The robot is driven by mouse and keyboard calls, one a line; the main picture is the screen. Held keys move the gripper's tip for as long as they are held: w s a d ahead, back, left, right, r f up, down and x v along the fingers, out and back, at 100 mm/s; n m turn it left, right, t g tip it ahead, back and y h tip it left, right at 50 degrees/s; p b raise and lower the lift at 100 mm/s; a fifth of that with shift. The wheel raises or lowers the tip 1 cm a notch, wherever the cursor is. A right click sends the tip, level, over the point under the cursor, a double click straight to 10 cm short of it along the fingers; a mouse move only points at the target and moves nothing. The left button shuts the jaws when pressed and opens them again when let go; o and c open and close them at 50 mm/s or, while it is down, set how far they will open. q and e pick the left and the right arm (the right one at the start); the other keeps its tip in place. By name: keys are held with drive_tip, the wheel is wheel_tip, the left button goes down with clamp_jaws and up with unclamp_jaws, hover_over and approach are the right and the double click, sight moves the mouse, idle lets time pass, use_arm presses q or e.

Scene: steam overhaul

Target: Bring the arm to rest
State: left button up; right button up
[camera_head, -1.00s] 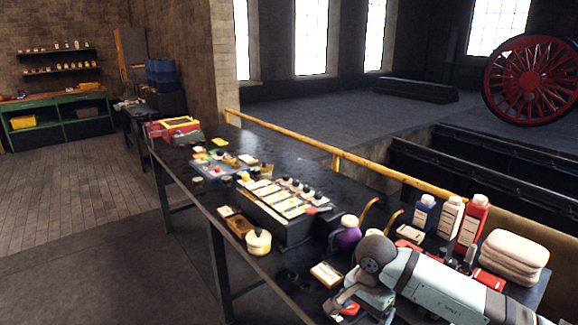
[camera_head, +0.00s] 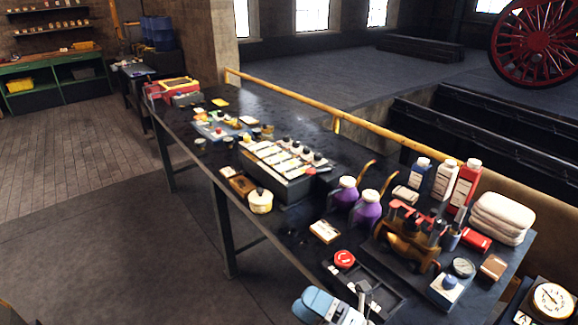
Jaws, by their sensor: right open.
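My right arm shows only at the bottom edge of the head view, as a pale blue link in front of the workbench (camera_head: 285,240). My right gripper (camera_head: 366,300) is small and dark, low over the near edge of the bench by a black tray (camera_head: 388,284). It is open, and I see nothing held in it. My left gripper is not in view.
Close by on the bench are a brass fitting (camera_head: 408,238), a red round part (camera_head: 344,259), purple bottles (camera_head: 366,212), a gauge (camera_head: 463,267) and folded towels (camera_head: 502,216). A yellow rail (camera_head: 338,124) runs behind. The floor at left (camera_head: 90,230) is clear.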

drive_tip(key=s+d+f+m+t+h+p, duration=0.1)
drive_tip(key=s+d+f+m+t+h, duration=0.15)
drive_tip(key=d+f+m+h, duration=0.6)
drive_tip(key=s+d+f+m+t+h, duration=0.1)
drive_tip(key=d+f+m+t+h, duration=0.2)
drive_tip(key=m, duration=1)
drive_tip(key=s+d+f+m+g+h+p, duration=0.1)
drive_tip(key=s+d+f+m+g+h, duration=0.3)
drive_tip(key=s+f+m, duration=0.4)
drive_tip(key=shift+s+d+g+h, duration=0.25)
drive_tip(key=shift+s+g+h, duration=0.15)
drive_tip(key=shift+s, duration=0.6)
drive_tip(key=shift+c, duration=0.4)
